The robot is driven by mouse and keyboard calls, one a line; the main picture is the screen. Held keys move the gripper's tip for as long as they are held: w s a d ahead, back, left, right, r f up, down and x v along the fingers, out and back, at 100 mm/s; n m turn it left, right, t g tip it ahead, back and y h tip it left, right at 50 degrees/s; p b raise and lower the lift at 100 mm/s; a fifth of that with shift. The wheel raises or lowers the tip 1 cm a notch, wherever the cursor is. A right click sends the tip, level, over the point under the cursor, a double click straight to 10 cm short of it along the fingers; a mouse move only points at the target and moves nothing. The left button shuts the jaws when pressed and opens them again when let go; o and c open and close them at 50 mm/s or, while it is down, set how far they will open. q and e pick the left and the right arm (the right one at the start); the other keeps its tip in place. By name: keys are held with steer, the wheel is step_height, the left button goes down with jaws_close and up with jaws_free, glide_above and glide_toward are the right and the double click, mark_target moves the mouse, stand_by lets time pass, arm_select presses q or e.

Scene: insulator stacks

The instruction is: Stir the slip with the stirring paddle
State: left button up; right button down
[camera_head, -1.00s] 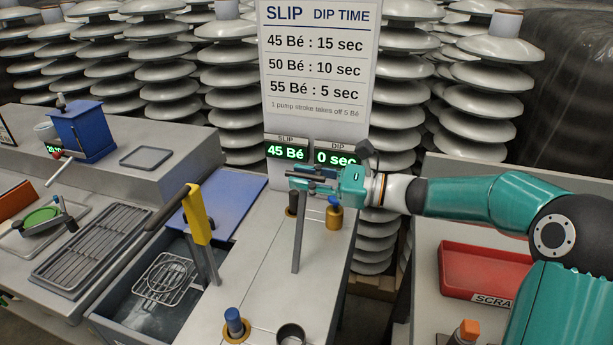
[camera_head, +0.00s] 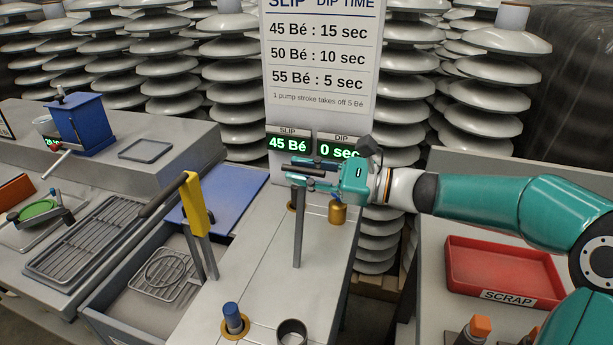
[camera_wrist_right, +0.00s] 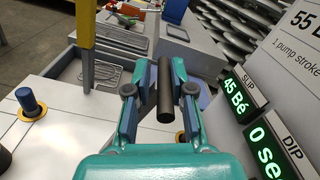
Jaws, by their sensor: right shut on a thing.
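My right gripper (camera_head: 300,176) is shut on the dark cylindrical handle of the stirring paddle (camera_wrist_right: 165,90), which shows between the two fingers (camera_wrist_right: 152,92) in the right wrist view. In the head view a grey upright bar (camera_head: 298,235) shows below the fingers; I cannot tell whether it is the paddle's shaft or where its lower end touches. The slip tank (camera_head: 100,318) is at the lower left, with a wire basket (camera_head: 165,275) inside and dull grey contents. The gripper is to the right of the tank, over the pale worktop. My left gripper is out of view.
A yellow post with a dark lever (camera_head: 196,205) rises between tank and gripper. A brass weight (camera_head: 337,213), a blue-topped peg (camera_head: 232,315) and a dark cup (camera_head: 291,332) stand on the worktop. Sign displays (camera_head: 288,144) are just behind. A red scrap tray (camera_head: 500,270) is at right.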

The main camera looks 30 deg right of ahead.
steer(key=s+a+f+n+b, duration=0.1)
steer(key=s+a+n+b, duration=0.6)
steer(key=b, duration=0.5)
steer(key=shift+s+a, duration=0.75)
steer(key=shift+s, duration=0.35)
steer(key=c, duration=1.2)
jaws_free()
steer(key=v, duration=1.2)
steer(key=shift+f, duration=0.1)
